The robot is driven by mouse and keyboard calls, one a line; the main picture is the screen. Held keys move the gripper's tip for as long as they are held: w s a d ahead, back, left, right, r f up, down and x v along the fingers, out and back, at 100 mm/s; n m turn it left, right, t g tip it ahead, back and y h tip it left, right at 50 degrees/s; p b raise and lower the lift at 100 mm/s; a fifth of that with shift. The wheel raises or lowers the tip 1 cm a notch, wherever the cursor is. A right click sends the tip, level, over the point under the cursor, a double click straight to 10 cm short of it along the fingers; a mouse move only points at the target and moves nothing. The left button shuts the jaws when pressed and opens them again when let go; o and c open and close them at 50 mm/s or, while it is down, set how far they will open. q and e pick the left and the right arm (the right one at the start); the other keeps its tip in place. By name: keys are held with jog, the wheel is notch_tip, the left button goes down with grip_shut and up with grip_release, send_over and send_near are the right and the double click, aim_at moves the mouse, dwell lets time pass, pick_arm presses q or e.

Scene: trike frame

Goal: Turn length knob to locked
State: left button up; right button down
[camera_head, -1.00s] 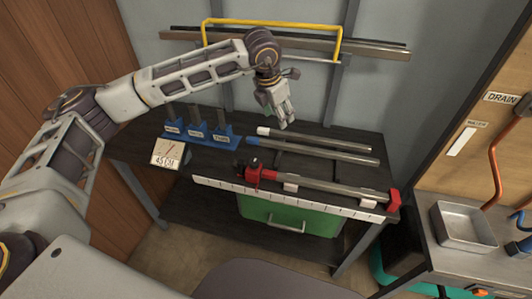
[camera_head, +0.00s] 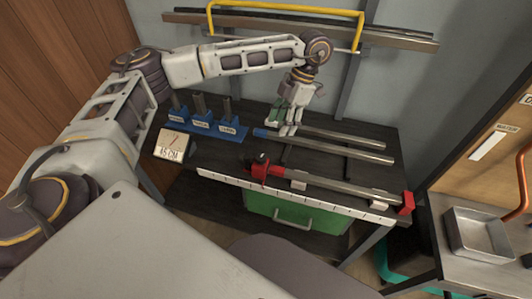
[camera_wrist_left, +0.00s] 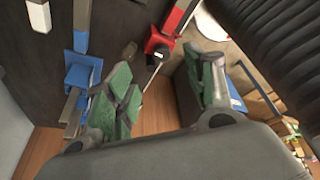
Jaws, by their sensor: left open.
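A red clamp block (camera_head: 257,172) with a small dark knob-like part (camera_head: 262,158) sits at the left end of a grey tube along the ruler at the bench's front edge. The red block (camera_wrist_left: 157,44) also shows in the left wrist view, beyond the fingers. My left gripper (camera_head: 283,131) is open and empty, fingers pointing down. It is behind and slightly right of the red block, apart from it, and covers the left end of a loose tube. Its green-padded fingers (camera_wrist_left: 168,80) are spread in the wrist view. The knob's setting is too small to read. My right gripper is not in view.
Two loose tubes (camera_head: 340,150) lie behind the clamped one. A blue stand (camera_head: 205,128) holds short posts at the left, near a "45 CM" card (camera_head: 172,147). A yellow bar (camera_head: 290,8) spans the wall rack. A metal tray (camera_head: 476,234) stands at right.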

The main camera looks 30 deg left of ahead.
pick_arm(q)
jog(key=shift+s+a+r+y, duration=0.25)
jog(key=shift+s+a+y, duration=0.1)
jog(key=shift+s, duration=0.15)
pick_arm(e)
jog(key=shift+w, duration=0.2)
pick_arm(q)
jog(key=shift+f, duration=0.15)
jog(key=b, duration=0.2)
send_near(262, 157)
jog(key=shift+f, duration=0.6)
jog(key=shift+a+x, duration=0.2)
jog(key=shift+x, duration=0.9)
jog(key=shift+s+a+f, duration=0.15)
jog(key=shift+s+f, duration=0.2)
jog(key=shift+f, duration=0.1)
jog(key=shift+s+a+f+b, duration=0.1)
jog(key=shift+s+f+b, duration=0.15)
jog(key=shift+f, duration=0.3)
jog(key=shift+b+x, duration=0.4)
jog(key=shift+x, duration=1.1)
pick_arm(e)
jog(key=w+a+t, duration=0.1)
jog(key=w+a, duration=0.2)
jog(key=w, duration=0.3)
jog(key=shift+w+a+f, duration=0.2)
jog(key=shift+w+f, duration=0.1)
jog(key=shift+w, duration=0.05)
